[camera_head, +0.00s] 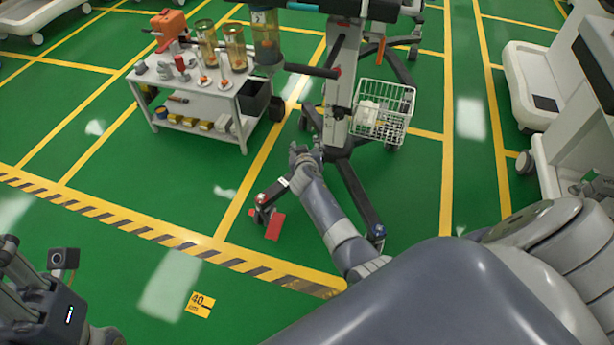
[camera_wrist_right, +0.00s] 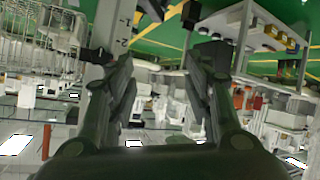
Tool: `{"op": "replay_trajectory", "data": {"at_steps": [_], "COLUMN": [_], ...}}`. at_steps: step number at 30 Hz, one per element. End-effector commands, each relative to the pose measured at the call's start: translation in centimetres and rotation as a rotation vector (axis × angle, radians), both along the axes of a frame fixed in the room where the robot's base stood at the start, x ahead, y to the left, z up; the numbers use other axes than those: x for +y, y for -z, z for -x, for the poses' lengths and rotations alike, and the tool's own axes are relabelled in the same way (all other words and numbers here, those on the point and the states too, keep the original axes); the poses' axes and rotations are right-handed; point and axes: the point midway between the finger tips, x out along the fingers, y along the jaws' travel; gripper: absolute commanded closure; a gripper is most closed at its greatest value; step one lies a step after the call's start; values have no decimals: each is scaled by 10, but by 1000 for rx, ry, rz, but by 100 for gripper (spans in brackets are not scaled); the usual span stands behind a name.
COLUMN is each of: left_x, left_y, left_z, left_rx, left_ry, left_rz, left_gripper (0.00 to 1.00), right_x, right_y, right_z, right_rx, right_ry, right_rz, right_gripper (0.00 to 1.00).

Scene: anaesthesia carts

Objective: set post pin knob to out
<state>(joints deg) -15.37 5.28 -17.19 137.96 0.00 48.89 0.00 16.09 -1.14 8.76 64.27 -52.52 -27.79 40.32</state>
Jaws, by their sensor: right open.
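The pale grey post (camera_head: 339,90) of a wheeled stand rises at top centre in the head view. It also shows in the wrist view (camera_wrist_right: 117,22), with scale marks on its face. A small dark part (camera_wrist_right: 94,53) beside the post there may be the pin knob, but I cannot be sure. My right gripper (camera_head: 306,152) is low, left of the post. In the wrist view its two fingers (camera_wrist_right: 165,65) are apart, with nothing between them. My left gripper (camera_head: 36,268) is at the lower left, partly cut off; its jaw opening is unclear.
A white wire basket (camera_head: 383,112) hangs right of the post. A grey two-level cart (camera_head: 206,97) with jars and tools stands to the left. The stand's dark legs (camera_head: 358,195) spread over the green floor. A pale machine (camera_head: 530,85) is at right.

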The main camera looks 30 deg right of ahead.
Motion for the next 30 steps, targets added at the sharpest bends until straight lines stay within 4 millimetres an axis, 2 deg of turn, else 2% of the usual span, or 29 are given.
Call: {"op": "replay_trajectory", "data": {"at_steps": [1, 6, 15, 21, 30], "left_x": [0, 0, 0, 0, 0], "left_y": [-12, -31, -56, -61, -61], "left_z": [0, 0, 0, 0, 0], "left_rx": [0, 0, 0, 0, 0], "left_ry": [0, 0, 0, 0, 0], "left_rz": [0, 0, 0, 0, 0], "left_gripper": [60, 60, 60, 60, 60], "right_x": [4, 18, 38, 44, 45], "right_y": [1, 22, 51, 60, 63], "right_z": [7, 30, 67, 78, 80], "right_rx": [24, 99, 200, 229, 233], "right_ry": [-13, -60, -121, -140, -142], "right_rz": [-4, -21, -48, -56, -58], "right_gripper": [53, 53, 53, 53, 53]}}
